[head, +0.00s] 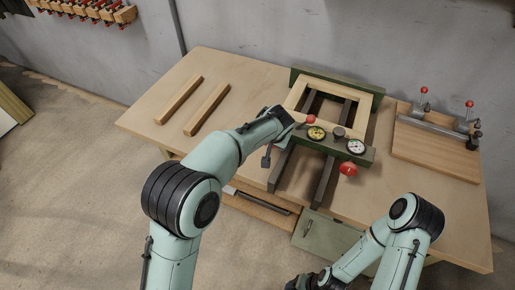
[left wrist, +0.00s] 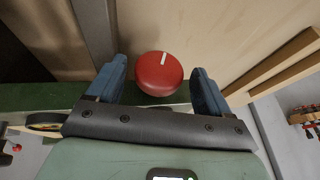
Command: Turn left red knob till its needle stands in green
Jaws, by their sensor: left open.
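In the left wrist view, the left red knob (left wrist: 160,76), round with a white mark, sits between the blue fingers of my left gripper (left wrist: 156,80). The gripper is open, with a visible gap on each side of the knob. In the head view my left gripper (head: 279,146) is at the left end of the green front bar (head: 333,146) and hides this knob. The left gauge (head: 316,133) shows on the bar; its needle is too small to read. In the left wrist view the gauge (left wrist: 45,121) shows edge-on. My right gripper (head: 318,281) is low at the bottom edge, its fingers unclear.
A second red knob (head: 348,169) stands below the right gauge (head: 357,146). A wooden frame (head: 298,96) lies behind the bar. Two wooden strips (head: 206,109) lie on the bench (head: 150,118) at left. A board (head: 425,150) with red-tipped clamps lies at right.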

